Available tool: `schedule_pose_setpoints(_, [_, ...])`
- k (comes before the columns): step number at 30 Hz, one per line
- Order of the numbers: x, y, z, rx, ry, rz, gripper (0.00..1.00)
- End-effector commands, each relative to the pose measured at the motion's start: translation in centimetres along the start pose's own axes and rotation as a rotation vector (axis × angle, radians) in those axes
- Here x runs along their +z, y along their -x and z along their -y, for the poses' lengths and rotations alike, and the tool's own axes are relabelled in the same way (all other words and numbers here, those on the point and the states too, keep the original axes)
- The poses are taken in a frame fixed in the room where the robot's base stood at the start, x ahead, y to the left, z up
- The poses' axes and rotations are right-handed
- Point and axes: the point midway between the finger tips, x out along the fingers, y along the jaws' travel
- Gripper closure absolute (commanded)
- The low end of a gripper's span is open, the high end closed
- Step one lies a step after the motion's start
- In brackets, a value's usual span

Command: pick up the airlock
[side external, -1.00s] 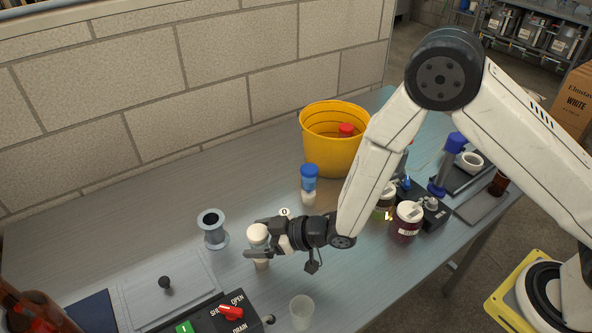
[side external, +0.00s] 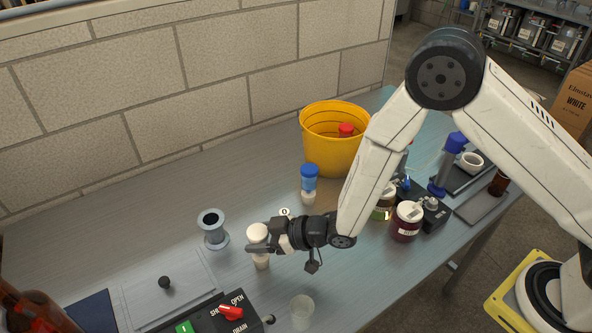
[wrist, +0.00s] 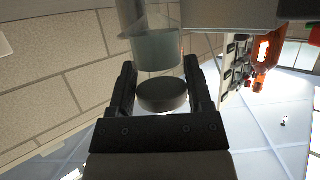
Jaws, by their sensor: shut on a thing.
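The airlock, as I take it, is a pale upright cylinder (side external: 257,232) near the front middle of the bench in the side view. My gripper (side external: 260,248) reaches it from the right and is shut on it at mid-height. Its pale top shows above the fingers and its lower end below them. I cannot tell whether its base touches the bench. In the wrist view, a round grey end of a thing (wrist: 163,95) shows between the fingers of my gripper, with a translucent cylinder beyond.
A grey-blue spool (side external: 213,238) stands close by on the left. A clear cup (side external: 302,311) and a control box with a red knob (side external: 231,313) are in front. A blue-capped container (side external: 309,178) and a yellow bucket (side external: 333,155) stand behind. Jars (side external: 405,225) are on the right.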

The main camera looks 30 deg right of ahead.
Motion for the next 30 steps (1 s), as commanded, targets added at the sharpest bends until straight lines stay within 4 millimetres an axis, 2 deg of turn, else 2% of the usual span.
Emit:
schedule_pose_setpoints(8, [-1.3,0.5,0.0,0.0,0.001,-0.002,1.0])
schedule_pose_setpoints(24, [-7.1,2.9,0.0,0.0,0.001,-0.004,1.0])
schedule_pose_setpoints(30, [-8.6,3.5,0.0,-0.001,0.001,-0.002,1.0])
